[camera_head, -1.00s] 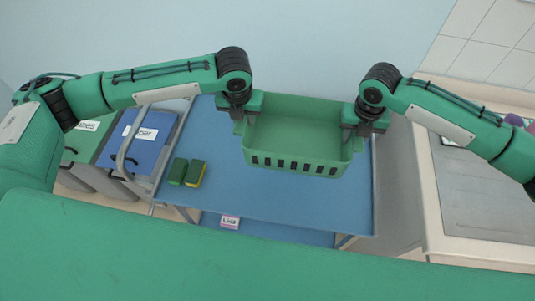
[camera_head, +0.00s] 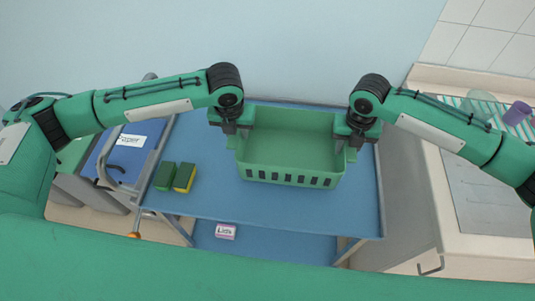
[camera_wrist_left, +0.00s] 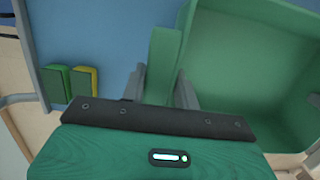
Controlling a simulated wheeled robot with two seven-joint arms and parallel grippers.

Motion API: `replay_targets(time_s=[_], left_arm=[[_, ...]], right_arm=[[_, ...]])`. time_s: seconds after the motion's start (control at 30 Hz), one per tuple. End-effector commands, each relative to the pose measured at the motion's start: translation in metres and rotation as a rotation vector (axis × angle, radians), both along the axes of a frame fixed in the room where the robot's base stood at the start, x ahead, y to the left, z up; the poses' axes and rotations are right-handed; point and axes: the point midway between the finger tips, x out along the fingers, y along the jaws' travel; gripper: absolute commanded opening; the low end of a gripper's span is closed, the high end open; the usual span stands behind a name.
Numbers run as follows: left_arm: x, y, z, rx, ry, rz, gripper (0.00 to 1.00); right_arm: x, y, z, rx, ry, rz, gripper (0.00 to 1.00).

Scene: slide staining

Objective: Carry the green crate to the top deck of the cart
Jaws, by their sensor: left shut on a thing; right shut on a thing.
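The green crate (camera_head: 290,155) is empty and level, with slots along its front wall. It is over the blue top deck (camera_head: 240,205) of the cart; I cannot tell whether its bottom touches the deck. My left gripper (camera_head: 238,130) is shut on the crate's left side. In the left wrist view its fingers (camera_wrist_left: 160,88) are on either side of a green grip piece at the crate's wall (camera_wrist_left: 240,60). My right gripper (camera_head: 350,135) is shut on the crate's right side.
Two green and yellow sponges (camera_head: 174,177) lie on the deck left of the crate. A labelled box (camera_head: 225,231) is on the lower shelf. A blue-lidded bin (camera_head: 128,150) stands left of the cart. A counter with a sink (camera_head: 490,195) is at the right.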

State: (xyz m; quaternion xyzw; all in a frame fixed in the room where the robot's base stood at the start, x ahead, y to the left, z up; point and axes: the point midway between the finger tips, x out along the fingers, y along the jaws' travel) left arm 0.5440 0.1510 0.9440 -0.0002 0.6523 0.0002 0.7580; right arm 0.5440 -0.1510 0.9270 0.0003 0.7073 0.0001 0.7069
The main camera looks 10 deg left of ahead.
Motion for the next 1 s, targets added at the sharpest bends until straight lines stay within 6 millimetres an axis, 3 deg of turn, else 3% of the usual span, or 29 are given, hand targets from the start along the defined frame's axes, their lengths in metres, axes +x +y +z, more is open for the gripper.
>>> replay_targets(time_s=[1.0], left_arm=[[0.001, 0.002, -0.043, 0.005, -0.001, 0.003, 0.00]], right_arm=[[0.000, -0.002, -0.044, -0.007, 0.001, -0.003, 0.00]])
